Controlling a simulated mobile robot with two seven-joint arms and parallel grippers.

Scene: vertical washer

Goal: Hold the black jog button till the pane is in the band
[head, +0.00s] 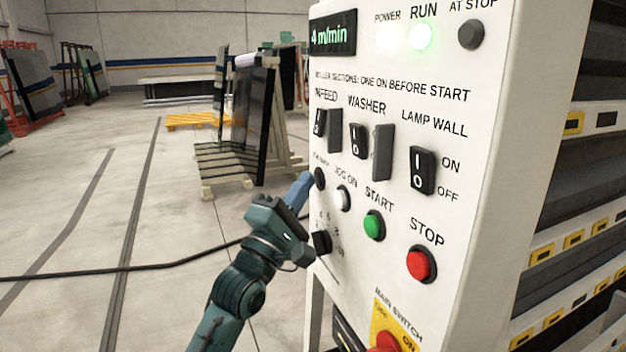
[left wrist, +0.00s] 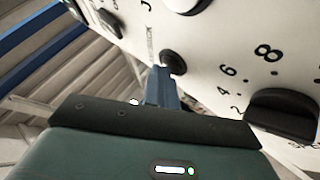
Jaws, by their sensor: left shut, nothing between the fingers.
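The black jog button (head: 319,178) is at the left edge of the white control panel (head: 460,200), left of the white JOG ON button (head: 343,198). My left gripper (head: 302,186) is shut, its blue fingers pointing at the black button. In the left wrist view the fingertips (left wrist: 163,72) lie at the lower edge of the black button (left wrist: 173,62); I cannot tell whether they press it. The RUN lamp (head: 423,37) glows green and the AT STOP lamp (head: 470,34) is dark. I cannot make out the band or a pane in it. My right gripper is out of view.
A black knob (head: 321,243) sits just below the button, with green START (head: 374,225) and red STOP (head: 421,264) to the right. A rack (head: 235,165) with a dark pane (head: 253,112) stands behind.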

